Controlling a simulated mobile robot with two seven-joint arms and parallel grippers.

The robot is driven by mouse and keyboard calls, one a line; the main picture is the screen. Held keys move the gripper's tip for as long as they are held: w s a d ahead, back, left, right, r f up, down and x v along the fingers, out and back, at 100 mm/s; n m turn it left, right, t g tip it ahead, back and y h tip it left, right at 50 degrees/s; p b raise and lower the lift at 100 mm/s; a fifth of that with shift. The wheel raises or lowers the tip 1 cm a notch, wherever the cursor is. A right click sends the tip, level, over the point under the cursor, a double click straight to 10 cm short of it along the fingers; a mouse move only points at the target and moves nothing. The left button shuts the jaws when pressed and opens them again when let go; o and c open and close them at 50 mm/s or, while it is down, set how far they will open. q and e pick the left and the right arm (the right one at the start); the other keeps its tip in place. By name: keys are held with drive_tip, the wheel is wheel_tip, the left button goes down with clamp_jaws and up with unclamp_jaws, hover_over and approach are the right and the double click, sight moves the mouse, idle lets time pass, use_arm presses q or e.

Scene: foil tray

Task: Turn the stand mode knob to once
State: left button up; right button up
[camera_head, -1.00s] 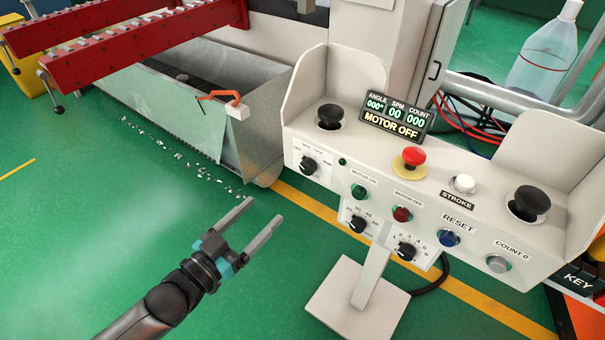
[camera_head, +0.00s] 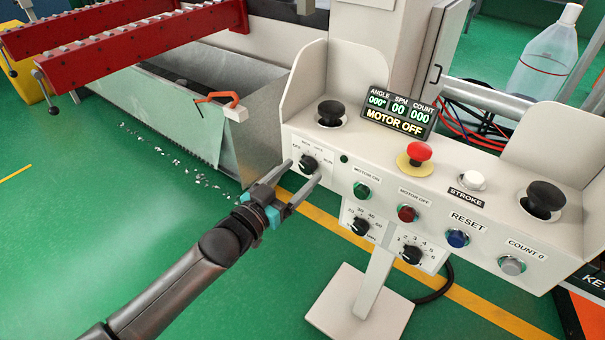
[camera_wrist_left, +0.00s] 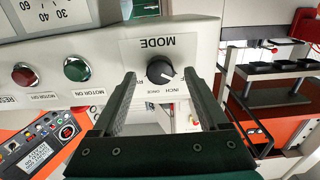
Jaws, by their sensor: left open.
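The black mode knob (camera_head: 308,164) sits on a small white plate at the left end of the stand's white control panel (camera_head: 330,190). In the left wrist view the knob (camera_wrist_left: 160,73) shows upside down under the label MODE, with INCH and ONCE printed below it. Its white pointer line is seen, but its exact setting is too small to be sure of. My left gripper (camera_head: 303,174) is open, with its fingers pointing at the knob. In the left wrist view the fingertips (camera_wrist_left: 163,75) stand on either side of the knob, apart from it. My right gripper is not in view.
The green motor-on button (camera_head: 362,190) and a black speed knob (camera_head: 359,227) are close to the right. A black palm button (camera_head: 331,114) stands above. The display (camera_head: 397,116) reads MOTOR OFF. A metal bin (camera_head: 262,120) is behind on the left.

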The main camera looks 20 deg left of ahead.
use_arm(q)
drive_tip(key=shift+x, duration=1)
clamp_jaws()
